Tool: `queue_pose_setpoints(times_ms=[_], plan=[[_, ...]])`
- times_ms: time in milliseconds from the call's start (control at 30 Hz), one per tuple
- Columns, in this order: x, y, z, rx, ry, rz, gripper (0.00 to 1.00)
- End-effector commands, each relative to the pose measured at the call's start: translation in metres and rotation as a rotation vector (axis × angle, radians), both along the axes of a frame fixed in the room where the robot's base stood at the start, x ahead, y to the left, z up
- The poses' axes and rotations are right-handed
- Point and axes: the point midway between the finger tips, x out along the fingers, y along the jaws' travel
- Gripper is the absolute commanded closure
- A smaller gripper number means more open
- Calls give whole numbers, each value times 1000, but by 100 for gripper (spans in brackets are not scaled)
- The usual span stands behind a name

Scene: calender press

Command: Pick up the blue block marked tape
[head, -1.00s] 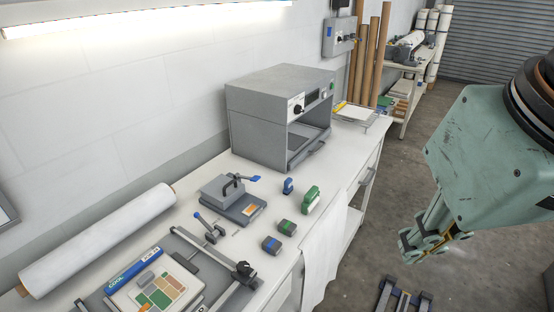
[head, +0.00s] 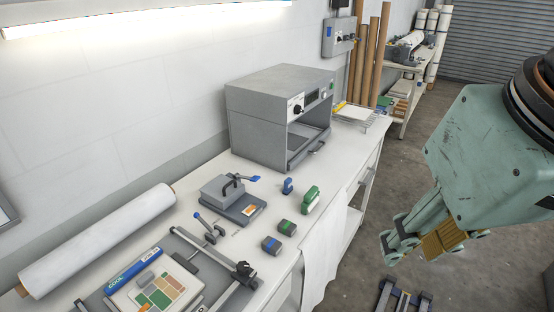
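A dark grey block with a blue band (head: 271,245) lies on the white bench, near its front edge. A similar block with a green band (head: 287,228) lies just behind it. A small blue upright item (head: 288,186) and a larger green one (head: 311,198) stand farther back. No lettering can be read on any of them. My gripper (head: 392,250) hangs over the floor at the right, apart from the bench and blocks. Its fingers are seen at an angle that hides the gap between them, and no held object is visible.
A grey press (head: 270,120) stands at the back of the bench. A cutting frame (head: 225,285), a lever clamp (head: 210,229), a weighted plate (head: 235,203) and a white roll (head: 100,240) lie left of the blocks. A white cloth (head: 323,255) hangs over the front edge.

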Motion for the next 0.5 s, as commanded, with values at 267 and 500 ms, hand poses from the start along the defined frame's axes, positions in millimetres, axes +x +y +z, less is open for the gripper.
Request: queue_pose_setpoints(times_ms=[267, 500], plan=[[13, 1, 7, 6, 9, -13, 72], [44, 3, 19, 19, 29, -45, 72]])
